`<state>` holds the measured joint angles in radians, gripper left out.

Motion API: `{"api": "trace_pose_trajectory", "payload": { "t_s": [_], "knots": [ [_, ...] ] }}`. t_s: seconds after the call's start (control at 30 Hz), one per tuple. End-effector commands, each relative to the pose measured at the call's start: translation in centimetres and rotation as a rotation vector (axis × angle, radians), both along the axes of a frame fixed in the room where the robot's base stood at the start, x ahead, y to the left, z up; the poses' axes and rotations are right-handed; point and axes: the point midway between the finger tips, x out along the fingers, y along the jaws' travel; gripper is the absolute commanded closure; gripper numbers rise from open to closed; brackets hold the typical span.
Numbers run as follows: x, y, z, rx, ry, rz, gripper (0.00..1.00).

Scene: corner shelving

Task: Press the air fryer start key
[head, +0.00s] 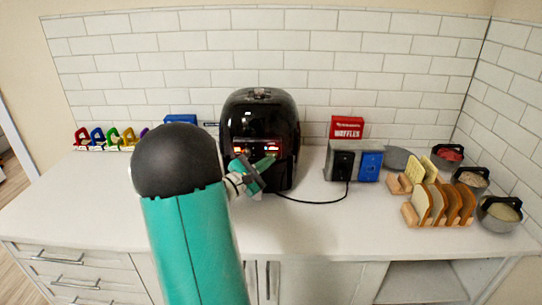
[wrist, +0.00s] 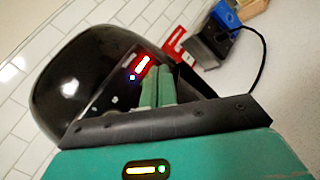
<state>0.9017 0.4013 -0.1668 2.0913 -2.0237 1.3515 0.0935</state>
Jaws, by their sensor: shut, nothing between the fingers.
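The air fryer (head: 260,108) is a glossy black rounded unit on the counter against the tiled wall. Its front panel (head: 243,146) has a red-bordered lit display, and the panel is partly hidden behind my gripper (head: 268,162). In the wrist view the air fryer (wrist: 65,85) fills the left side. There the lit display (wrist: 143,65) and a small bluish-white lit spot (wrist: 132,77) show just beyond the fingertips of my gripper (wrist: 156,72). The fingers are shut and empty, close in front of the panel. I cannot tell whether they touch it or which mark is the start key.
A grey-and-blue appliance (head: 342,164) with a cord and a red waffles box (head: 347,127) stand to the right. Further right are a bread rack (head: 410,214) and several pots (head: 499,211). Colored items (head: 97,138) line the left. The front counter is clear.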

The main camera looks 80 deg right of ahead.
Motion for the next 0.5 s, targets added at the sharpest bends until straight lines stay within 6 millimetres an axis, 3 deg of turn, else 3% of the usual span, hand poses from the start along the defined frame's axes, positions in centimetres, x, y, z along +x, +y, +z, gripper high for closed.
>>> {"api": "trace_pose_trajectory", "payload": {
  "t_s": [0.5],
  "knots": [
    [-0.27,0.98,0.03,0.000,0.000,-0.001,1.00]
  ]
}}
